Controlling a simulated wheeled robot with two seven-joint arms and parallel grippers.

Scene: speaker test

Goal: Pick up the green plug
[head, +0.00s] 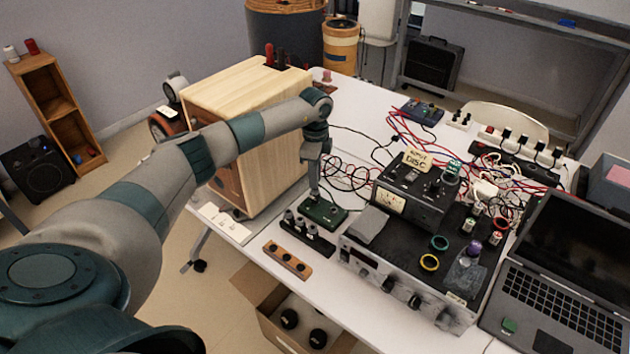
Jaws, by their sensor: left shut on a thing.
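The green plug (327,214) is a dark green block low on the white table, between the wooden speaker box and the black instruments. My left gripper (314,197) reaches down from above and is shut on it near its left end. The fingertips are small here and partly blend with the block, so the exact contact is hard to see. The block looks level and at or very near the table top; I cannot tell if there is a gap under it. My right gripper is not in view.
A black strip with knobs (307,236) and a brown strip (287,260) lie just in front. The wooden speaker box (235,92) stands left, the black instruments (420,270) right. A laptop (565,275) is far right. Red and black cables (405,125) clutter the back.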

